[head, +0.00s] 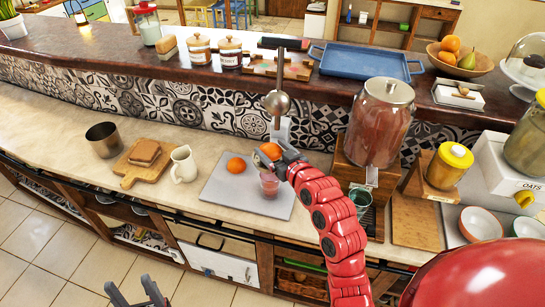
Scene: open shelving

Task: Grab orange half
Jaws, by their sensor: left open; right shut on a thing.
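One orange half (236,165) lies on the grey board (222,192) on the lower counter. A second orange half (270,151) is at the fingers of my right gripper (268,160), which is shut on it above the right part of the board. The fingers hide part of this half. My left gripper (138,294) is open and empty at the bottom left, in front of the counter and away from both halves.
A glass (269,186) stands just below my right gripper. A press with a metal dome (277,102) rises behind it. A white jug (183,163) and a bread board (133,175) are to the left. A large drink dispenser (378,125) stands to the right.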

